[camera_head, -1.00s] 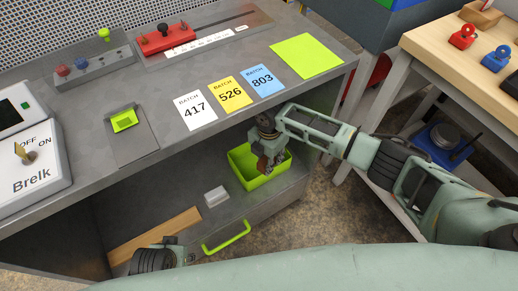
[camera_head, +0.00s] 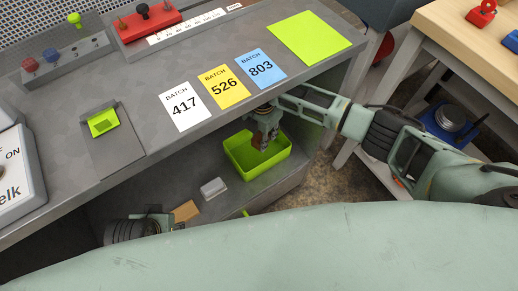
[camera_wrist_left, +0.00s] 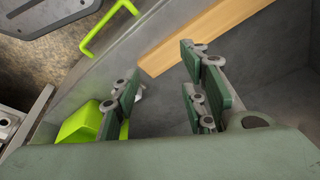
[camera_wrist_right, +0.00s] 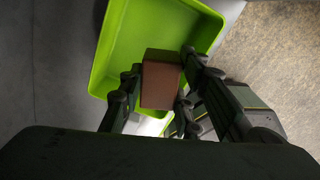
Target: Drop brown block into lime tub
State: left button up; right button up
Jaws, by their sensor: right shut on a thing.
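The lime tub (camera_head: 243,165) stands on the lower shelf of the grey bench, open side up. My right gripper (camera_head: 263,142) is over the tub, under the bench top's front edge. In the right wrist view the gripper (camera_wrist_right: 158,98) is shut on the brown block (camera_wrist_right: 161,78), with the tub (camera_wrist_right: 112,50) behind it. In the head view the block is a small brown patch (camera_head: 262,141) at the fingers. My left gripper (camera_wrist_left: 165,85) is open and empty, with the tub (camera_wrist_left: 82,122) beyond it in the left wrist view.
A small grey-white block (camera_head: 213,188) lies on the shelf left of the tub. A wooden board (camera_wrist_left: 200,35) and a lime handle (camera_wrist_left: 105,25) are near my left gripper. The bench top (camera_head: 215,140) overhangs the shelf. A wooden table (camera_head: 470,50) stands at right.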

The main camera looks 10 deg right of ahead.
notch_tip(320, 180, down, 2)
jog(key=shift+b, duration=0.95)
jog(key=shift+f+b, duration=0.85)
jog(key=shift+b, duration=0.1)
pick_arm(q)
jog(key=shift+w+d+r+t, duration=0.15)
jog(key=shift+w+r+t, duration=0.3)
jog(key=shift+r, duration=0.4)
jog(key=shift+w+d+r+t, duration=0.15)
jog(key=shift+w+r+t, duration=0.2)
jog(key=shift+w+r, duration=0.35)
jog(key=shift+w+d+r+t, duration=0.15)
jog(key=shift+w+r+t, duration=0.25)
jog(key=shift+r, duration=0.6)
pick_arm(e)
jog(key=shift+f, duration=0.1)
pick_arm(q)
jog(key=shift+s, duration=0.1)
pick_arm(e)
jog(key=o, duration=1.3)
notch_tip(320, 180, up, 8)
jog(key=shift+f, duration=0.25)
